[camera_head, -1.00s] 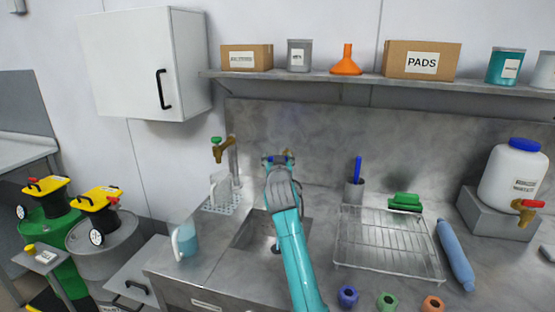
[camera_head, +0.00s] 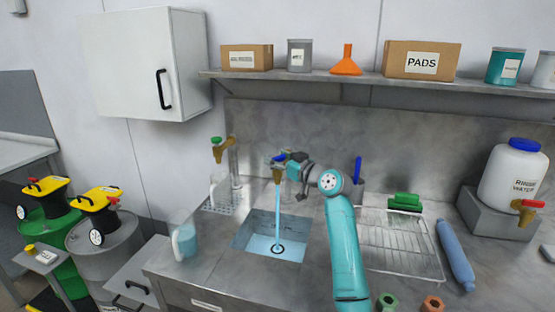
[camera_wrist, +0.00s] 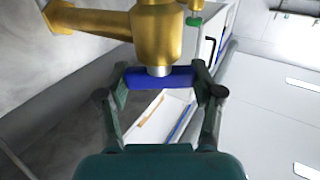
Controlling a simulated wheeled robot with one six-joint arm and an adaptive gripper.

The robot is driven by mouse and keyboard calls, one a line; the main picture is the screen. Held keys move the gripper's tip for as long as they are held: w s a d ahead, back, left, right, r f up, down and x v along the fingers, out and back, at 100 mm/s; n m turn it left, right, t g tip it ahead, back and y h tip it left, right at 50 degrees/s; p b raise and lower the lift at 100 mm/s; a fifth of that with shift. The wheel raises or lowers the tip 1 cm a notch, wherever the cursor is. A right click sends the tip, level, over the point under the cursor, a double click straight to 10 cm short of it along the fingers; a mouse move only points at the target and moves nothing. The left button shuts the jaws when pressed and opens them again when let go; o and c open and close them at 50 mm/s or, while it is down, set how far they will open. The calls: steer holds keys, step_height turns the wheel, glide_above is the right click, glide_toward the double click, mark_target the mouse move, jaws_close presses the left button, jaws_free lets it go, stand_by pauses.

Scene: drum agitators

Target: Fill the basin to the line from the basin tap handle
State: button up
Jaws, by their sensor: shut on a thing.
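The basin (camera_head: 257,242) is sunk in the steel counter, with a dark drain at its bottom. The basin tap is brass with a blue handle (camera_head: 279,158). A stream of water (camera_head: 278,210) falls from the tap into the basin near the drain. My gripper (camera_head: 287,157) reaches the tap from the right. In the wrist view the blue handle (camera_wrist: 160,78) lies between my two fingers, which are shut on its ends, under the brass tap body (camera_wrist: 158,35).
A green-handled tap (camera_head: 217,142) stands left of the basin, above a drip grate. A jug (camera_head: 185,241) stands at the counter's left. A wire rack (camera_head: 400,250) and a blue roller (camera_head: 455,255) are to the right. A shelf (camera_head: 390,80) runs above.

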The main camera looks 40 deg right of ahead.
steer(key=shift+n+g+y, duration=0.4)
steer(key=shift+n+y, duration=0.8)
steer(key=shift+y, duration=0.7)
steer(key=shift+f+y, duration=0.1)
steer(key=shift+y, duration=0.2)
steer(key=o, duration=1.2)
steer(key=shift+c, duration=0.2)
steer(key=v, duration=0.7)
steer(key=shift+s, duration=0.2)
steer(key=shift+d, duration=0.1)
